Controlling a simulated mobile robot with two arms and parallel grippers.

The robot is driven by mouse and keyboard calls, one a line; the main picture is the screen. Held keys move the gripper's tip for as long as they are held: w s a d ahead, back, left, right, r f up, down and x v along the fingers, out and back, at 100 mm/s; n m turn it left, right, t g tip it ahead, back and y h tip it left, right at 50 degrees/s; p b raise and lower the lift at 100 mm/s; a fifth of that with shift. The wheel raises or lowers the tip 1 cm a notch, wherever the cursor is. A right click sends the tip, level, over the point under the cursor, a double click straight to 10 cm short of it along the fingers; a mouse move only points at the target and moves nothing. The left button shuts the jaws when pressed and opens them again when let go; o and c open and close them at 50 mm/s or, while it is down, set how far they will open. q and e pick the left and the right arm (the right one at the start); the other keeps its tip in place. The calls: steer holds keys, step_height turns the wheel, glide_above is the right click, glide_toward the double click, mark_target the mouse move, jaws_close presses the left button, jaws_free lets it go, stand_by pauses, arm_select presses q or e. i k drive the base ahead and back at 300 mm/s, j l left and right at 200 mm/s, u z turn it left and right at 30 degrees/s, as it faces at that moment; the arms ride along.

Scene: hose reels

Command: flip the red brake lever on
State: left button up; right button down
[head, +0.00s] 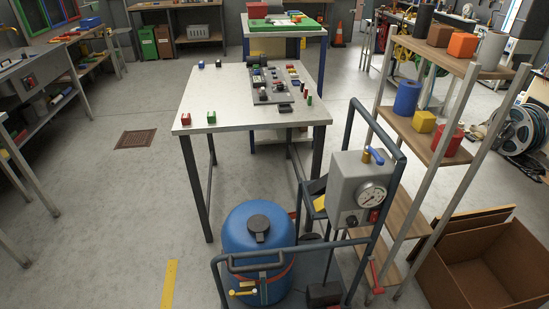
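A wheeled cart with dark blue tube rails (357,258) stands in the near middle. A small red lever-like part (376,278) sits low at the cart's right side, beside the shelf legs. It looks like the brake lever; it is too small to tell whether it is on or off. A grey box (345,180) on the cart carries a round gauge (372,196), a blue-handled valve (376,156) and a small red part (374,216). Neither of my grippers is in view.
A blue tank (246,235) rides on the cart's left. A wooden shelf rack (425,137) stands close on the right, with an open cardboard box (490,262) beside it. A white table (210,100) is behind. The floor at left is clear around a drain grate (135,139).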

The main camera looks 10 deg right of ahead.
mark_target(379, 291)
steer(key=z, duration=1.2)
